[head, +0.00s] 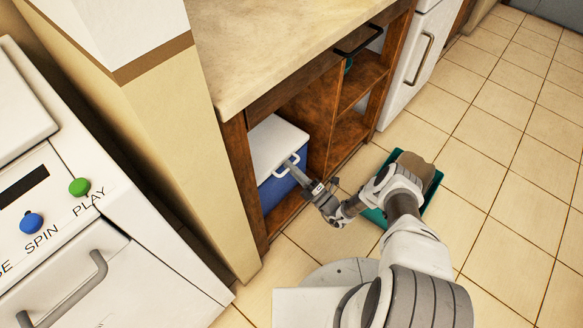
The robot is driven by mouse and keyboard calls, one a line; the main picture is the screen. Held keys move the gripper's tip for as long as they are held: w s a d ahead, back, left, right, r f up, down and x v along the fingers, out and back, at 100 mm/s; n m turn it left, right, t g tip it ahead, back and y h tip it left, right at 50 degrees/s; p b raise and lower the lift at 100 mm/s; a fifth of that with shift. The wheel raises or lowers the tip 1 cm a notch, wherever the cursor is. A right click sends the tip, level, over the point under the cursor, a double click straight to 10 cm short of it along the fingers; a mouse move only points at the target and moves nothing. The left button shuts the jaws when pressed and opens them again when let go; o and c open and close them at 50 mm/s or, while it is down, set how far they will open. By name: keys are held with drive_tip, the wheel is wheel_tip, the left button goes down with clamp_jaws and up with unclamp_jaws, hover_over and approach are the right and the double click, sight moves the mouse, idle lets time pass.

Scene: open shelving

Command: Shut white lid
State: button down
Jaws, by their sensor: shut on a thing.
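A blue cooler box (277,190) with a white lid (273,143) stands inside the open wooden shelf under the counter. The lid lies flat on top, or nearly so; I cannot tell whether a small gap is left. A white handle (287,167) is at the box's front right. My gripper (292,165) reaches into the shelf opening from the right and is shut at this handle, by the lid's front edge. The fingertips are small in the view and partly hidden by the handle.
The wooden shelf (320,120) has an upright divider just right of the cooler. A white machine with buttons (60,215) stands at left. Tiled floor at right is clear.

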drive_tip(key=shift+s+a, duration=0.1)
drive_tip(key=shift+a, duration=0.15)
drive_tip(key=c, duration=1.2)
unclamp_jaws()
drive_tip(key=shift+d+r, duration=0.1)
drive_tip(key=shift+r, duration=0.05)
wheel_tip(320, 180, up, 4)
drive_tip(key=p, duration=0.2)
drive_tip(key=shift+r+p, duration=0.15)
drive_tip(key=shift+p, duration=0.15)
drive_tip(key=s+d+r+p, duration=0.1)
drive_tip(key=d+r, duration=0.1)
drive_tip(key=d, duration=0.1)
drive_tip(key=s+d+r+p, duration=0.1)
drive_tip(key=d+r, duration=0.1)
drive_tip(key=d, duration=0.2)
drive_tip(key=s+d+r+p, duration=0.1)
drive_tip(key=d+r, duration=0.1)
drive_tip(key=d, duration=0.2)
drive_tip(key=shift+s+d+r, duration=0.1)
drive_tip(key=shift+r, duration=0.05)
